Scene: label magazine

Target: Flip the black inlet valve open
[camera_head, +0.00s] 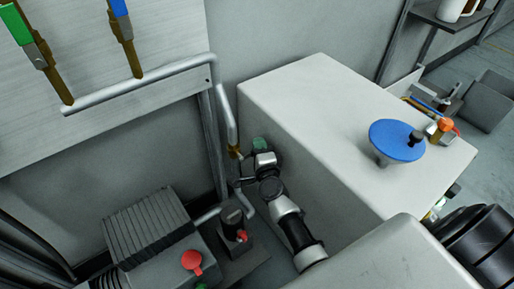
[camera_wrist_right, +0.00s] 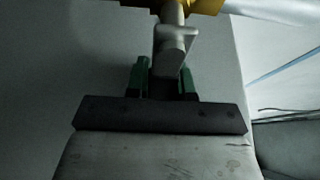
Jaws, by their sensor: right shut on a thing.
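The inlet valve (camera_head: 235,152) shows as a small brass body at the lower end of a grey pipe, in the corner left of the white cabinet. In the right wrist view its grey metal lever (camera_wrist_right: 175,47) comes down from the brass part into my gripper. My right gripper (camera_head: 257,152) is at the valve; its green fingers (camera_wrist_right: 164,80) are shut around the lower, dark end of the lever. The fingers hide most of the black handle. My left gripper is in neither view.
The white cabinet (camera_head: 320,95), with a blue round disc (camera_head: 397,141) on top, stands right of my right arm. A grey ribbed motor (camera_head: 150,228) and a red knob (camera_head: 191,260) are below left. Green- and blue-handled valves (camera_head: 119,8) hang upper left.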

